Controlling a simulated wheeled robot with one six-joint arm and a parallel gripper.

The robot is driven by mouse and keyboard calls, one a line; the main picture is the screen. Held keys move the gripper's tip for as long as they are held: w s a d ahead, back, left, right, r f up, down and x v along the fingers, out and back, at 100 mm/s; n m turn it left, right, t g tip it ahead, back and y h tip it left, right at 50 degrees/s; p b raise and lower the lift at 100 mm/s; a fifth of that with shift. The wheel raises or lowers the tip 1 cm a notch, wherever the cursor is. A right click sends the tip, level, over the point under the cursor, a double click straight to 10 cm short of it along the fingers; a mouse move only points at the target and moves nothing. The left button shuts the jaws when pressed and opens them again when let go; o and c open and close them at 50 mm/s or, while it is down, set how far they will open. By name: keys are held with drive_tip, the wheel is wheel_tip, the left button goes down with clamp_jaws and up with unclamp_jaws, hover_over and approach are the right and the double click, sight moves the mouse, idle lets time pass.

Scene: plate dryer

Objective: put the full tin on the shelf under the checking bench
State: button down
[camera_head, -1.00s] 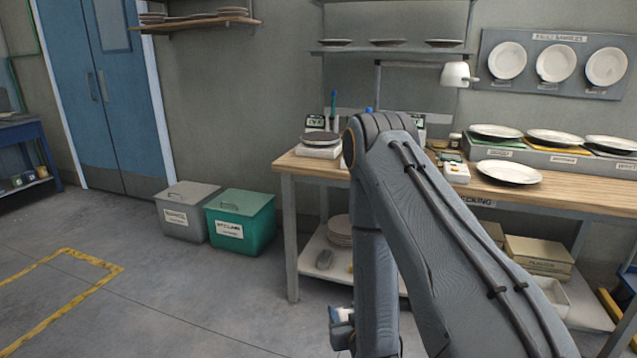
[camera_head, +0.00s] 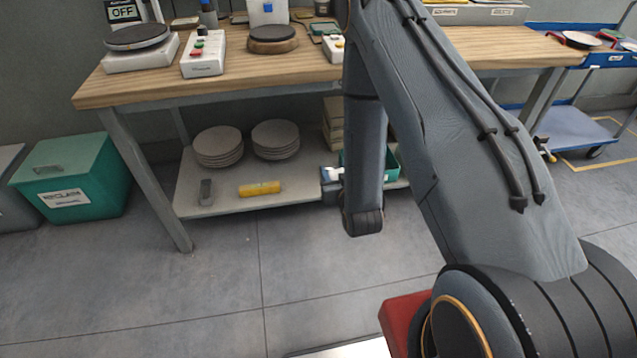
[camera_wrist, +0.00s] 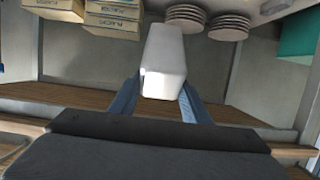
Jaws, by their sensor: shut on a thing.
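My gripper (camera_wrist: 158,92) is shut on a pale, smooth, block-like tin (camera_wrist: 164,58) in the wrist view, with a blue finger on each side of it. Whether the tin is full cannot be seen. In the head view my arm hides most of the gripper. The checking bench (camera_head: 300,78) has a wooden top. The low shelf (camera_head: 228,178) under it is pale, and my gripper end shows in front of its right part. I cannot tell whether the tin touches the shelf.
The shelf holds two plate stacks (camera_head: 218,147), a yellow roll (camera_head: 260,188), a small grey object (camera_head: 206,192), boxes (camera_head: 332,125) and a green crate (camera_head: 392,165). A green bin (camera_head: 72,180) stands left of the bench leg. The floor in front is clear.

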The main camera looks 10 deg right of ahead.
drive_tip(key=w+d+f+t+b, duration=0.1)
drive_tip(key=w+f+t+b, duration=0.3)
drive_tip(key=w+f+b, duration=1.2)
drive_tip(key=w+f+t+b, duration=0.4)
drive_tip(key=w+f+b, duration=0.8)
drive_tip(key=w+b, duration=0.65)
drive_tip(key=f+b, duration=0.2)
drive_tip(key=f, duration=0.1)
drive_tip(key=f+b, duration=0.1)
drive_tip(key=f, duration=0.2)
drive_tip(key=s+f+b, duration=0.1)
drive_tip(key=f+b, duration=0.1)
drive_tip(key=f, duration=0.1)
drive_tip(key=shift+f+b, duration=0.2)
drive_tip(key=shift+b, duration=0.15)
drive_tip(key=shift+f, duration=0.15)
drive_tip(key=c, duration=1)
unclamp_jaws()
drive_tip(key=shift+f, duration=0.1)
